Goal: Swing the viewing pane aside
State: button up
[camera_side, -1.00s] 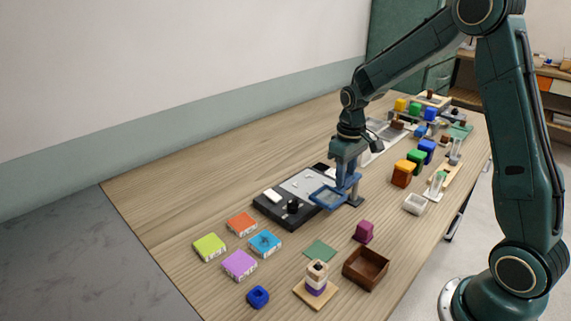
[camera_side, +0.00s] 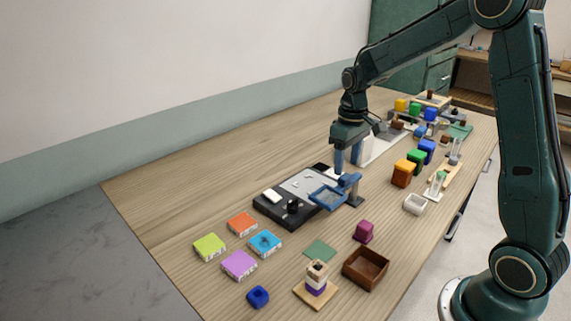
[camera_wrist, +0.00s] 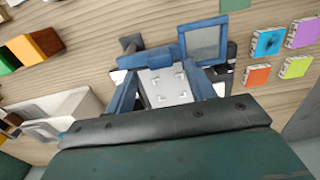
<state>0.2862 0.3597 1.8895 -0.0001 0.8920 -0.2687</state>
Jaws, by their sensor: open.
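The viewing pane (camera_side: 327,197) is a clear square in a blue frame, lying over the right front edge of a black and grey panel (camera_side: 272,210). A blue arm joins it to a dark stand at its right. In the wrist view the pane (camera_wrist: 203,43) lies to the right of the light plate with corner marks (camera_wrist: 165,87), which shows uncovered. My gripper (camera_side: 347,170) is open and empty, raised above and behind the pane's arm, fingers pointing down. In the wrist view its two blue fingers (camera_wrist: 163,88) stand apart on either side of the plate.
Coloured tiles (camera_side: 239,264), a brown box (camera_side: 366,267) and a ring stack (camera_side: 317,284) lie in front. The table left of the panel is clear.

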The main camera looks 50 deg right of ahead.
aim_at(345, 176)
notch_tip(345, 176, up, 10)
dwell(0.5)
jog(key=s+a+r+t, duration=0.3)
jog(key=s+a+r, duration=0.2)
jog(key=s+a, duration=0.45)
jog(key=s+a+f+t, duration=0.2)
jog(key=s, duration=1)
jog(key=shift+s+a+f+t, duration=0.15)
jog(key=shift+s+f+t, duration=0.15)
jog(key=shift+s, duration=0.1)
